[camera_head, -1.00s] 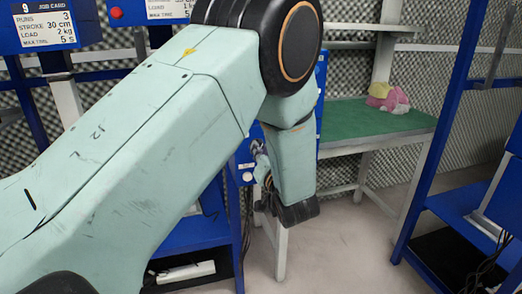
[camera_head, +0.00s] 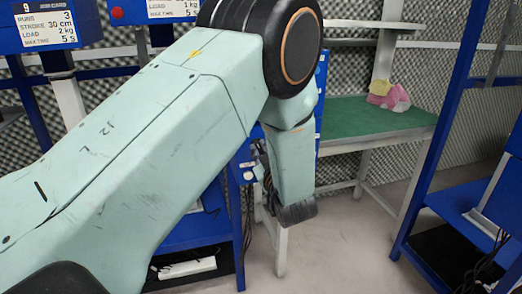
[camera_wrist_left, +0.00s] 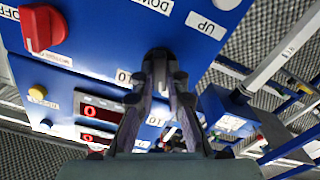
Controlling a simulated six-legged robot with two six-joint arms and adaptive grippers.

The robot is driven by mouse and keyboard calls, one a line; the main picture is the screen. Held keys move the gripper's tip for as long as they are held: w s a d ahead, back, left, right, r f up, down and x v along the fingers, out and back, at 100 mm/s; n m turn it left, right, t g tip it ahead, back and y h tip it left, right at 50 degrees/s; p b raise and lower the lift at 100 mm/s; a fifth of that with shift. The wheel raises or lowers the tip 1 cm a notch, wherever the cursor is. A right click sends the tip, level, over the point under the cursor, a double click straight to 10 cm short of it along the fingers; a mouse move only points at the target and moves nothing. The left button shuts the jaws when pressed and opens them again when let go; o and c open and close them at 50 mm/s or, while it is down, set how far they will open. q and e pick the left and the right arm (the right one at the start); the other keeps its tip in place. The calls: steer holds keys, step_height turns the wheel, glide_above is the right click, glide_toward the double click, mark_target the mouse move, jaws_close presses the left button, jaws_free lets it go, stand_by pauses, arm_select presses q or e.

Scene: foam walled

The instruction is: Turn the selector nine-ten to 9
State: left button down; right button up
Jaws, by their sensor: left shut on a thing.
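In the left wrist view a black selector knob (camera_wrist_left: 158,54) sits on a blue panel (camera_wrist_left: 110,45). My left gripper (camera_wrist_left: 160,68) is shut on this knob, one finger on each side. The knob's pointing direction is hard to tell. In the head view my left gripper (camera_head: 262,168) is at the side of a blue box and mostly hidden behind my arm. My right gripper is not in view.
A green-topped table (camera_head: 360,120) with a pink and yellow toy (camera_head: 390,96) stands behind. Floor is clear at centre right.

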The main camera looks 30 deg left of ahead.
arm_select(q)
steer(key=shift+n, duration=0.6)
steer(key=shift+r, duration=0.1)
steer(key=c, duration=1.4)
jaws_free()
steer(key=shift+o, duration=0.2)
step_height(320, 180, up, 10)
steer(key=shift+s, duration=0.1)
